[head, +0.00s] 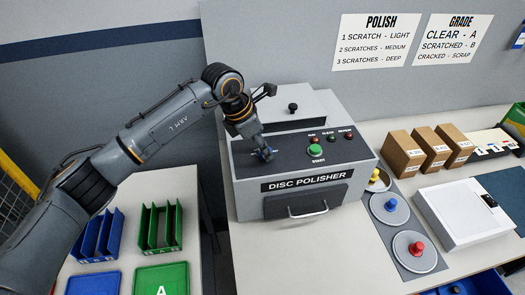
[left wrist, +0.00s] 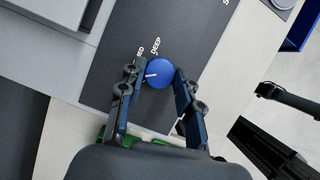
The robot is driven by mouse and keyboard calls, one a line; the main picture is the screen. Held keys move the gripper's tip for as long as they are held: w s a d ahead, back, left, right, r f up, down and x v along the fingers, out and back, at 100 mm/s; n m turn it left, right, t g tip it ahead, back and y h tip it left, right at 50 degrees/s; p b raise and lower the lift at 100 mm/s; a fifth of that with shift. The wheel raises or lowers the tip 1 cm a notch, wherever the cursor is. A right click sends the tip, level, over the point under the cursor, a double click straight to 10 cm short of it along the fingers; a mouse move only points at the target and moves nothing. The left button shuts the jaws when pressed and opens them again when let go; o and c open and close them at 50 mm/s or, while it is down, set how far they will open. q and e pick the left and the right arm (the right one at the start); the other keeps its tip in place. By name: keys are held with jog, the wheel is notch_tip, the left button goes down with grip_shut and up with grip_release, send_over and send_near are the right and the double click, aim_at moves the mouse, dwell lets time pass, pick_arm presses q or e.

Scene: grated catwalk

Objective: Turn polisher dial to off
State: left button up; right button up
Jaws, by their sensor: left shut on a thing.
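The disc polisher (head: 362,165) is a grey box with a dark sloped control panel and a front handle. Its blue dial (left wrist: 160,72) sits on the panel between the fingertips of my left gripper (left wrist: 160,71), which is shut on it. In the left wrist view a white pointer line on the dial points left, toward one finger. The words "DEEP" and part of "MED" show just above the dial; no "OFF" label is visible. In the head view my left gripper (head: 262,152) reaches down onto the panel's left part and mostly covers the dial.
A green start button (head: 315,151) and small lamps are on the panel right of the dial. Discs with yellow, blue (head: 390,205) and red knobs lie right of the polisher, near cardboard boxes (head: 403,153) and a white case (head: 465,213). Blue and green trays (head: 160,278) stand left.

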pick_arm(q)
jog(key=n+b, duration=0.1)
jog(key=b, duration=0.1)
jog(key=n+t+b, duration=0.1)
jog(key=n, duration=0.1)
jog(key=shift+s+f+y+b, duration=0.1)
jog(key=shift+f+y+b, duration=0.2)
jog(key=shift+b, duration=0.1)
jog(key=shift+d+r+n+t+y+b, duration=0.1)
jog(key=shift+r+n+t+y+b, duration=0.1)
jog(key=shift+n+b, duration=0.45)
jog(key=shift+r+n+t+y+b, duration=0.1)
jog(key=shift+n+t+y+b, duration=0.1)
jog(key=shift+n+b, duration=0.45)
jog(key=o, duration=1.1)
jog(key=shift+s, duration=0.1)
jog(key=shift+o, duration=0.2)
jog(key=shift+r, duration=0.1)
jog(key=v, duration=1.2)
